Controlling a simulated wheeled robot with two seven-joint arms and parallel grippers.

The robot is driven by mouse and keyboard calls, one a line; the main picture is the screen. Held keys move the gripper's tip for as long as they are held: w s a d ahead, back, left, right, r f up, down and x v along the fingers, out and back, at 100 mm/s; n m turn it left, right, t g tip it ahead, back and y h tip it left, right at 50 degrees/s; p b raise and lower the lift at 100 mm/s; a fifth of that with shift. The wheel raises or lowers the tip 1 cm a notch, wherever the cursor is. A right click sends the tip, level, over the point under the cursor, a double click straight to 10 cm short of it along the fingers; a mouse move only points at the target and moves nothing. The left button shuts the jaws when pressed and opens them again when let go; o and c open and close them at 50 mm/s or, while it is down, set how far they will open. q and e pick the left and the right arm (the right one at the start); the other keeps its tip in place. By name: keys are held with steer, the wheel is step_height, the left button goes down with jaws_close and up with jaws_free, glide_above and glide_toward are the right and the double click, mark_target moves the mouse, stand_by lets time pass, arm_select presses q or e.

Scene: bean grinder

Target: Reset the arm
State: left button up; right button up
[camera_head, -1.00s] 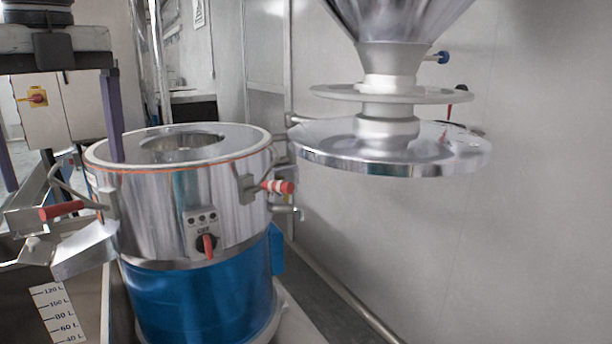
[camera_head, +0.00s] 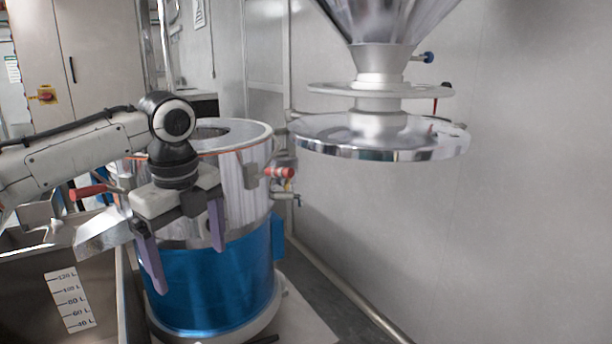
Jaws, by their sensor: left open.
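My left gripper (camera_head: 186,262) shows in the head view, its arm coming in from the left. It points down in front of the bean grinder, with its two purple fingers spread apart and nothing between them. The grinder (camera_head: 262,210) is a round machine with a shiny steel upper drum and a blue lower part. The gripper hides the front of the drum and part of its open top. My right gripper is not in view.
A steel hopper (camera_head: 385,65) with a round plate (camera_head: 350,152) hangs to the right of the grinder. Red-handled clamps (camera_head: 278,172) stick out from the drum. A steel basin with a litre scale (camera_head: 72,300) stands at lower left. A grey wall (camera_head: 530,200) fills the right side.

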arm_select(q)
steer(key=s+d+f+n+t+h, duration=0.1)
steer(key=s+d+f+n+h, duration=0.2)
steer(key=d+f, duration=0.55)
steer(key=s+d+f+n+t+h, duration=0.1)
steer(key=s+d+f+n+h, duration=0.15)
steer(key=d+f, duration=0.65)
steer(key=s+d+f+n+h, duration=0.3)
steer(key=s+d+f, duration=0.1)
steer(key=f, duration=0.9)
steer(key=s+a+f+n+t+y, duration=0.2)
steer(key=s+a+f+n, duration=0.4)
steer(key=s+a, duration=0.3)
steer(key=s+a+f+n+t+y, duration=0.3)
steer(key=s+a+f+n, duration=0.3)
steer(key=s+a+n, duration=0.2)
steer(key=shift+s+a+f, duration=0.3)
steer(key=shift+s+a, duration=0.55)
steer(key=shift+a, duration=0.2)
